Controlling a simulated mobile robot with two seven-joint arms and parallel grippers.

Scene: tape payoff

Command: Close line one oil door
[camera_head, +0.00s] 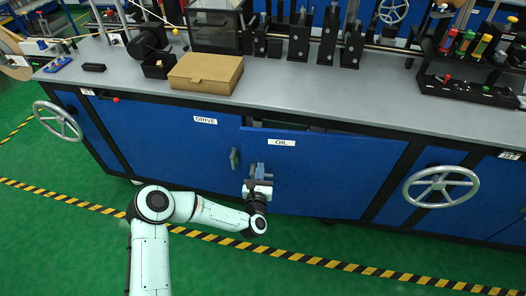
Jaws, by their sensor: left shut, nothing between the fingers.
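The oil door (335,170) is a blue panel with a white OIL label in the front of the long machine cabinet. It stands slightly ajar, with a dark gap along its top edge. My left gripper (258,170) is at the left part of the oil door, just below the label. Its fingers are shut with nothing between them. Whether they touch the panel I cannot tell. A handle (234,158) shows just left of the gripper, near the edge of the drive door (180,140). My right gripper is not in view.
Handwheels stand out from the cabinet front at left (58,122) and right (441,187). A cardboard box (205,72) lies on the grey worktop (300,88). A tool rack (470,85) is at the right. The green floor in front is clear, with striped tape.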

